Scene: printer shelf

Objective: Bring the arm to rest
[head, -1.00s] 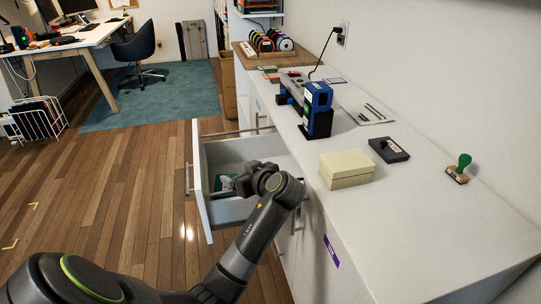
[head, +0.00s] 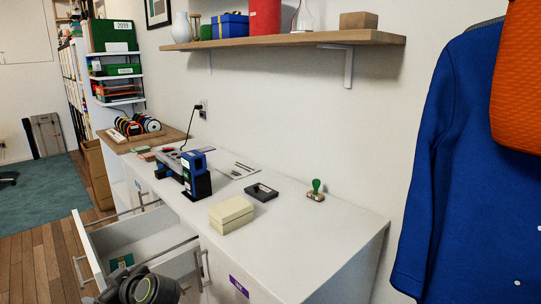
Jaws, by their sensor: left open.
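My left gripper (head: 122,280) shows at the bottom edge of the head view, at the end of my dark grey arm. It is over the open drawer (head: 158,242) of the white cabinet. The gripper is open, with no object seen in it; its fingers show small and dark. Most of the arm is cut off by the lower frame edge. A small green item (head: 121,262) lies in the drawer beside the gripper. My right gripper is not in view.
On the white counter (head: 310,235) stand a blue-and-black device (head: 196,172), a cream box (head: 231,214), a black pad (head: 261,192) and a green-handled stamp (head: 316,190). A wooden shelf (head: 350,37) hangs above. A blue coat (head: 450,170) hangs at right. Wooden floor (head: 42,262) is clear at left.

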